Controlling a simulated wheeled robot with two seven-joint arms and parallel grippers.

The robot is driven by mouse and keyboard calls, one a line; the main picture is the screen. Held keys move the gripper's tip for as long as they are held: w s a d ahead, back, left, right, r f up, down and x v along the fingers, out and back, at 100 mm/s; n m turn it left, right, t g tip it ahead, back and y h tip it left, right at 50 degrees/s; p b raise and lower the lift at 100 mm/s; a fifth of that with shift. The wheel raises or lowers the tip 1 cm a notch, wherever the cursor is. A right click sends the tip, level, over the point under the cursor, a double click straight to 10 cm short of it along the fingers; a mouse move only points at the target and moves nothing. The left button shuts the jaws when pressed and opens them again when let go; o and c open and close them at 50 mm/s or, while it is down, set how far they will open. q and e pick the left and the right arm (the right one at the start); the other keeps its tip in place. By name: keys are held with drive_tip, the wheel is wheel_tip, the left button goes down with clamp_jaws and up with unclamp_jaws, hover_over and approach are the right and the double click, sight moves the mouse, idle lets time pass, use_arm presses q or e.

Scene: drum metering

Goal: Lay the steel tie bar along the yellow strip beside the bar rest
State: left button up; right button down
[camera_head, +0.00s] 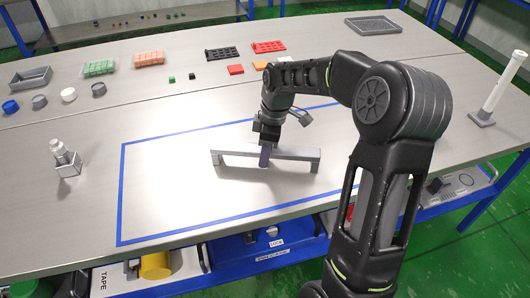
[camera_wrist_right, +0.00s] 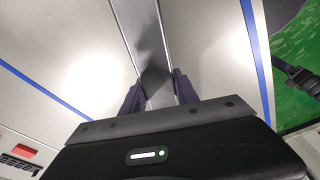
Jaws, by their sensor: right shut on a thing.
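A long grey steel tie bar (camera_head: 238,153) lies level across the middle of the blue-outlined area in the head view. A short grey block stands under each end, which looks like the bar rest (camera_head: 315,166). I cannot tell whether the bar touches it. My right gripper (camera_head: 265,156) comes from above and is shut on the bar near its middle. In the right wrist view the bar (camera_wrist_right: 150,45) runs lengthwise between the two dark fingers (camera_wrist_right: 158,92). No yellow strip shows in either view. My left gripper is not in view.
A holder with a white-capped vial (camera_head: 65,158) stands at the left. A white tube on a stand (camera_head: 498,88) is at the far right. Trays, racks and small blocks line the back, including a grey tray (camera_head: 31,79). The blue-outlined area (camera_head: 170,190) is clear left of the bar.

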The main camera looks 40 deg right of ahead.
idle(0.3)
wheel_tip(320, 180, up, 10)
drive_tip(key=shift+r, duration=0.1)
idle(0.4)
idle(0.5)
drive_tip(key=w+a+f+m, duration=0.1)
drive_tip(key=a+f+m, duration=0.1)
drive_tip(key=a, duration=0.3)
drive_tip(key=w+a+f+m+h, duration=0.1)
drive_tip(key=a+f+m, duration=0.1)
drive_tip(key=a+m, duration=0.2)
drive_tip(key=w+a+f+m, duration=0.1)
drive_tip(key=w+a+m, duration=0.1)
drive_tip(key=a, duration=0.6)
drive_tip(key=shift+w+a+f+m+t, duration=0.15)
drive_tip(key=shift+f+m+t, duration=0.2)
drive_tip(key=shift+m, duration=0.45)
